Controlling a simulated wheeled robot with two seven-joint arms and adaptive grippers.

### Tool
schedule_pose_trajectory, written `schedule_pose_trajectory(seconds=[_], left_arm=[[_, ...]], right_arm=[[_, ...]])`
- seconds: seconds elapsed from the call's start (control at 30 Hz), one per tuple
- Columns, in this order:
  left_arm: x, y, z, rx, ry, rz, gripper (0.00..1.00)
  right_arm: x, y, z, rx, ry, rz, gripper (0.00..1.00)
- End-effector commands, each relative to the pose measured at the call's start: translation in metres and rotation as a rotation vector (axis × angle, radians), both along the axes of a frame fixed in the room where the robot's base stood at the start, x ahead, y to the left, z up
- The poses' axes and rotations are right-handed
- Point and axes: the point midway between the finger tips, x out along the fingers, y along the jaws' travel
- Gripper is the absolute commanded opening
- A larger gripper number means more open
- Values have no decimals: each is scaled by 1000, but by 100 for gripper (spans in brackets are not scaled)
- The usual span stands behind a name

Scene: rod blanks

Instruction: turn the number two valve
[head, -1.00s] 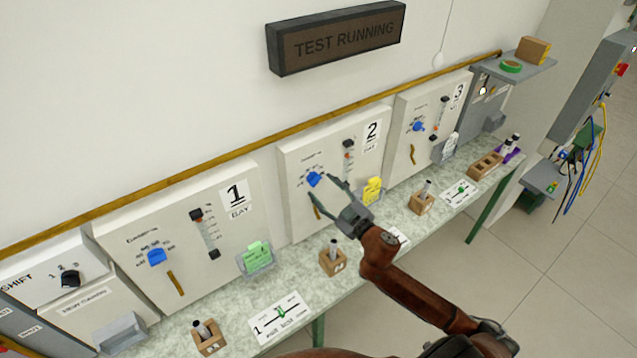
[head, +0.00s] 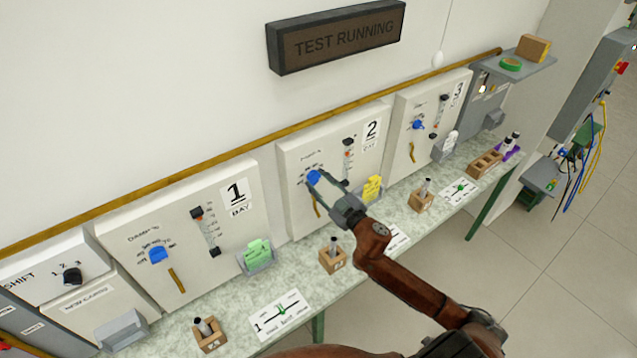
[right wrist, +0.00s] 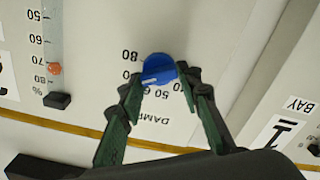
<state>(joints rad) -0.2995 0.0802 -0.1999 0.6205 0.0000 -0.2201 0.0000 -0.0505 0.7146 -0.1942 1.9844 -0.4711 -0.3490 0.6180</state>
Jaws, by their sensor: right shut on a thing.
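The number two panel (head: 294,160) stands in the middle of the bench, with a large 2 label (head: 371,131). Its valve is a blue knob (head: 313,176) with a white pointer line and a number scale around it. In the right wrist view, which is upside down, the blue knob (right wrist: 158,68) sits between my fingertips. My right gripper (head: 319,183) is shut on the knob, a finger on either side. The gripper hides part of the panel beside the knob in the head view. My left gripper is not in view.
Panel 1 (head: 115,222) with a blue knob stands left, panel 3 (head: 404,110) right. A yellow card holder (head: 372,188) is close to my right gripper. Small wooden blocks with rods (head: 333,261) stand along the bench front. A lit-off TEST RUNNING sign (head: 336,38) hangs above.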

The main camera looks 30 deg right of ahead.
Motion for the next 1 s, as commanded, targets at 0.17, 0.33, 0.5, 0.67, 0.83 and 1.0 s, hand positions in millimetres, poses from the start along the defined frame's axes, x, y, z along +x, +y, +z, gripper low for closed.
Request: schedule_pose_trajectory(seconds=[0.17,0.33,0.5,0.67,0.83,1.0], left_arm=[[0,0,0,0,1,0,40],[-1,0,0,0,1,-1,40],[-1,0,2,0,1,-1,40],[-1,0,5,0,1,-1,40],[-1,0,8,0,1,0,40],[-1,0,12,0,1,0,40]], right_arm=[[0,0,0,0,0,0,7],[0,0,0,-8,-1,0,7],[0,0,0,-53,-4,1,7],[0,1,0,-145,-12,1,7],[0,1,0,-288,-22,1,7],[0,2,-1,-451,-35,1,7]])
